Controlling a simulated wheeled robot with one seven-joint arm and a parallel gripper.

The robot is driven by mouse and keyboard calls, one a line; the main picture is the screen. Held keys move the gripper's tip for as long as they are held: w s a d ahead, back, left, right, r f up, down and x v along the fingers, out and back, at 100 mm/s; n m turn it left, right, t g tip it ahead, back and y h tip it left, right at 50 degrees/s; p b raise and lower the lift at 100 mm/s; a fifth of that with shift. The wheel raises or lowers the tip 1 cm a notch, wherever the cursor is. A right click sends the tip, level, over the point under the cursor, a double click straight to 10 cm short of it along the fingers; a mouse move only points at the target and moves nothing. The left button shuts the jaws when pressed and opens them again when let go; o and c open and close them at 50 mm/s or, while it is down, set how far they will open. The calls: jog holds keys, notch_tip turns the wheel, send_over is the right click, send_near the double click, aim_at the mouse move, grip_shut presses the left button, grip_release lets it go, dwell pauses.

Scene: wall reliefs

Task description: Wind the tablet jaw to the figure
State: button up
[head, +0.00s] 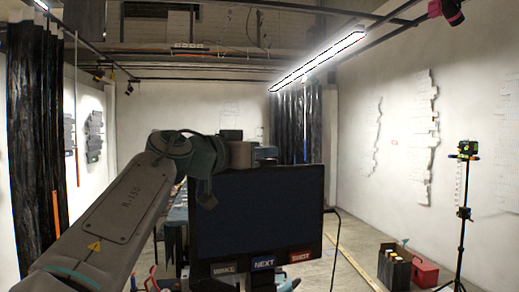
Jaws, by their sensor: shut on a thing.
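A dark, blank tablet (257,215) stands upright close in front of me in the head view. Labels run along its lower edge: a blue one reading NEXT (263,262), a red one reading SHOT (301,256) and a dark one at the left. My arm comes from the lower left and bends down at the tablet's upper left corner. A grey rounded part and a brown block (266,153) show just above the tablet's top edge. My gripper's fingers are not distinguishable; the tablet hides what is behind it. I cannot make out the jaw or a figure on it.
A tripod with a green device (468,150) stands at the right. A red box (424,272) and a dark carrier with bottles (394,268) are on the floor there. White reliefs (423,128) hang on the right wall. A cable runs down right of the tablet.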

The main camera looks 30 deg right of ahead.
dwell(0.3)
jog(key=o, duration=0.9)
jog(key=shift+a, duration=0.15)
jog(key=shift+o, duration=0.2)
jog(key=b+v, duration=0.3)
jog(key=v, duration=1)
jog(key=shift+a, duration=0.35)
jog(key=shift+s, duration=0.15)
